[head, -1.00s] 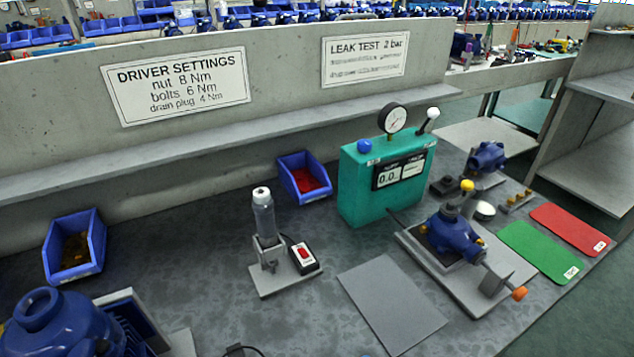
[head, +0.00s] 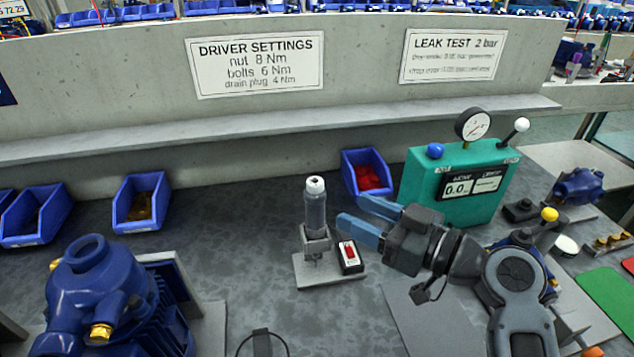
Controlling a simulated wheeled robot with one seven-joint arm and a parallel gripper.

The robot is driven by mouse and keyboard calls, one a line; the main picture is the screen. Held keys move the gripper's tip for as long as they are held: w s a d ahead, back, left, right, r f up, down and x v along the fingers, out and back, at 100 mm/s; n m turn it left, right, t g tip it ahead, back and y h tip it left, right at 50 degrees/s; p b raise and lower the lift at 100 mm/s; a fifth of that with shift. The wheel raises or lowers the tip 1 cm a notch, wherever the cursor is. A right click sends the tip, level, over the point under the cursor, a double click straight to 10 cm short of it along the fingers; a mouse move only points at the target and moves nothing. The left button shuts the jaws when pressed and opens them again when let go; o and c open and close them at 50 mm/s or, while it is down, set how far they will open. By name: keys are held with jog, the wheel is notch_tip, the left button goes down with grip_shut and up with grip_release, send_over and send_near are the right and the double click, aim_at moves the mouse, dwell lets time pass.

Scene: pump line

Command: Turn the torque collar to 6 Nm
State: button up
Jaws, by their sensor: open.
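The driver (head: 315,212) stands upright in its grey stand (head: 330,272) on the bench, a grey cylinder with a white top. Its torque collar cannot be told apart clearly, and no setting on it can be read. My gripper (head: 358,226) is open and empty, just right of the driver, with its blue fingers pointing left toward it. I see a gap between the fingertips and the driver. The driver settings sign (head: 257,64) on the back wall reads nut 8 Nm, bolts 6 Nm, drain plug 4 Nm.
A small box with a red switch (head: 348,253) sits beside the driver. A blue bin of red parts (head: 362,160) and the green leak tester (head: 420,190) stand behind my gripper. A blue pump (head: 95,290) is at front left. The bench left of the driver is fairly clear.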

aim_at(315, 181)
jog(key=shift+n+g+y, duration=0.3)
jog(key=shift+n+y, duration=0.3)
jog(key=shift+n, duration=0.1)
jog(key=w+a+r, duration=0.1)
jog(key=a, duration=0.1)
jog(key=w+a+p, duration=0.1)
jog(key=w+a, duration=0.1)
jog(key=a, duration=0.1)
jog(key=w+a+r, duration=0.1)
jog(key=a, duration=0.2)
jog(key=shift+w+r, duration=0.3)
jog(key=shift+w, duration=0.05)
jog(key=shift+c, duration=0.2)
jog(key=c, duration=0.9)
